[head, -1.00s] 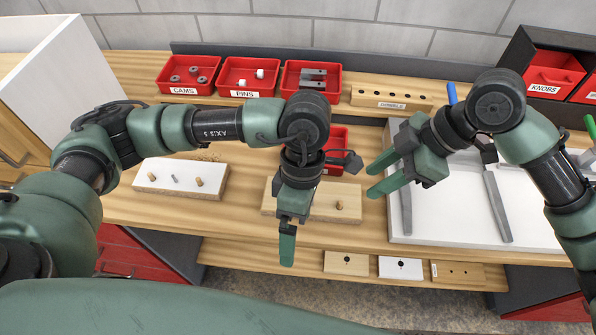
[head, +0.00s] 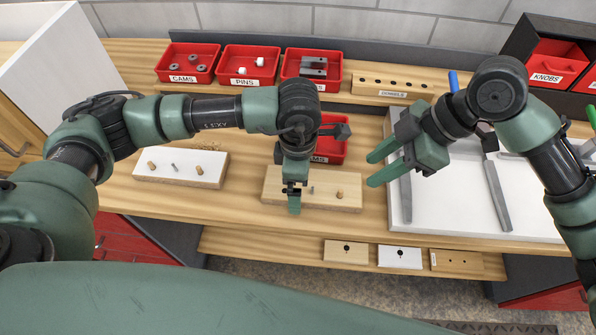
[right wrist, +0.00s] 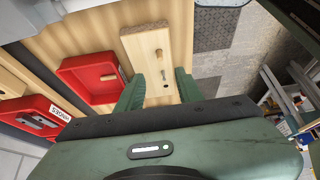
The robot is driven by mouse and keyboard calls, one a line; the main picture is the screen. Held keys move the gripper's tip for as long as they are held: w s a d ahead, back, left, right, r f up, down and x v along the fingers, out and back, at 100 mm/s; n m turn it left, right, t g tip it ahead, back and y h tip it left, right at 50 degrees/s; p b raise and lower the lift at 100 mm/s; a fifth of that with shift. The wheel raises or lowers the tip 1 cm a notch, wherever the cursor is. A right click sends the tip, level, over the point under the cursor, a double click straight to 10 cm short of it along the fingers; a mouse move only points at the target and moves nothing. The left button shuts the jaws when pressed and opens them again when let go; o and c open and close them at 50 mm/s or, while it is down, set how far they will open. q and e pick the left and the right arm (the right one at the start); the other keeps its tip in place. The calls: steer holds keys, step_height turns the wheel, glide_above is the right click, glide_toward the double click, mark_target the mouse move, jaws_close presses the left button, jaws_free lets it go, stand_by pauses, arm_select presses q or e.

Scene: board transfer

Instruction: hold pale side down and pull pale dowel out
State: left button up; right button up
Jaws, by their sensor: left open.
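The pale wooden side (head: 270,187) lies flat mid-bench. A pale dowel (head: 340,195) stands near its right end, with a grey metal pin (head: 311,190) left of it. My right gripper (head: 378,168) is open and empty, above and to the right of the dowel. The right wrist view shows the same side (right wrist: 133,38) with its dowel (right wrist: 159,53), a pin, and two green fingers spread on either side of its lower part.
A white board (head: 145,168) with dowels and a pin lies at left. A red tray (head: 332,150) stands close behind the pale side. A white tray (head: 440,215) with grey bars is at right. Small boards (head: 346,250) lie on a lower ledge in front.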

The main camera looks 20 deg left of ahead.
mark_target(343, 191)
arm_select(q)
steer(key=shift+f, duration=0.2)
steer(key=c, duration=1.7)
arm_select(e)
steer(key=shift+c, duration=1)
steer(key=shift+s+a+f+h, duration=0.15)
steer(key=shift+a+f+h, duration=0.45)
steer(key=shift+f, duration=1)
steer(key=shift+s+a+f+h, duration=0.1)
steer(key=shift+a+f+h, duration=0.1)
steer(key=shift+a+f, duration=1.15)
steer(key=shift+s+a+f+h, duration=0.15)
steer(key=shift+a+f+h, duration=0.3)
steer(key=shift+f, duration=1.4)
jaws_close()
